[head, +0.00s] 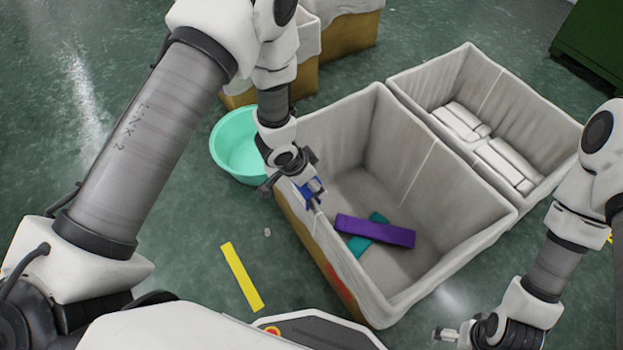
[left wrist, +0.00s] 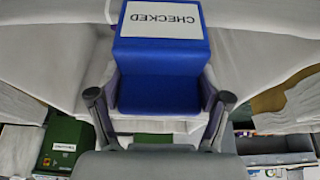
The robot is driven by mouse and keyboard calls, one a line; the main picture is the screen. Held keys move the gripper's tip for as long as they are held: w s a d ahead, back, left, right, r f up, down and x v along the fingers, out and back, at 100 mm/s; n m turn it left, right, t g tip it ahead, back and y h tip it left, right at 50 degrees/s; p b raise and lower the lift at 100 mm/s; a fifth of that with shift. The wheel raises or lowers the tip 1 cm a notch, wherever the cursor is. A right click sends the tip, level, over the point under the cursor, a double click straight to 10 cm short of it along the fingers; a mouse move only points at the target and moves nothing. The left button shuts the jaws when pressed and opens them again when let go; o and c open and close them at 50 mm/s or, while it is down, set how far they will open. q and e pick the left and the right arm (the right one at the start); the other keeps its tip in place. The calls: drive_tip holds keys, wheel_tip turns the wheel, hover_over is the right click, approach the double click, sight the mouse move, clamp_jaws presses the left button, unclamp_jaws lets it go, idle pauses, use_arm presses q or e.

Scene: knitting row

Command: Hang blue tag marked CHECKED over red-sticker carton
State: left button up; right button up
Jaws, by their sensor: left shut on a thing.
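The blue tag (left wrist: 160,88) has a white label reading CHECKED, upside down in the left wrist view. My left gripper (head: 312,190) is shut on the tag, which shows as a small blue patch (head: 304,193) in the head view. They are at the left rim of the near lined carton (head: 440,195). A red sticker (head: 341,288) is on this carton's front left side, partly seen. I cannot tell whether the tag touches the rim. My right gripper (head: 446,334) is low at the bottom right, apart from the carton; its jaw opening is unclear.
A purple bar (head: 376,231) lies across a teal bar (head: 358,246) inside the near carton. A second carton (head: 540,115) with white packages adjoins behind. A turquoise basin (head: 232,150) stands left, and a yellow strip (head: 241,276) lies on open floor.

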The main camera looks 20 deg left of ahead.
use_arm(q)
drive_tip(key=shift+f+b, duration=1.4)
drive_tip(key=shift+f, duration=0.2)
drive_tip(key=shift+f+b, duration=0.6)
drive_tip(key=shift+f, duration=0.45)
drive_tip(key=o, duration=1.1)
drive_tip(key=shift+c, duration=0.2)
